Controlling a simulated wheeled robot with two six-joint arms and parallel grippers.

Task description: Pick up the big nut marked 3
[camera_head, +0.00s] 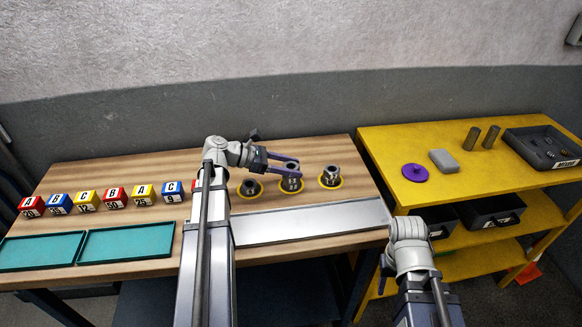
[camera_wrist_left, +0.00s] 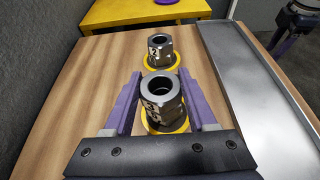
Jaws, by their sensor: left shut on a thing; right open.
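Three big grey metal nuts stand on yellow rings on the wooden table. My left gripper (camera_head: 283,165) is shut on the middle nut (camera_head: 291,184), with its purple fingers on both sides. In the left wrist view this nut (camera_wrist_left: 161,97) is upright between the fingers, at its yellow ring. Its white mark seems to include a 3, but is not fully clear. The left nut (camera_head: 250,187) and the right nut (camera_head: 330,175) stand apart from the fingers. My right gripper (camera_wrist_left: 284,42) is only partly seen at the upper right of the wrist view, away from the nuts.
A pale metal plate (camera_head: 310,222) lies in front of the nuts. Several coloured cubes and two teal trays (camera_head: 128,242) are on the left. A yellow shelf (camera_head: 390,150) on the right holds a purple disc (camera_head: 415,172), a grey block (camera_head: 443,160), two cylinders and a dark bin (camera_head: 515,142).

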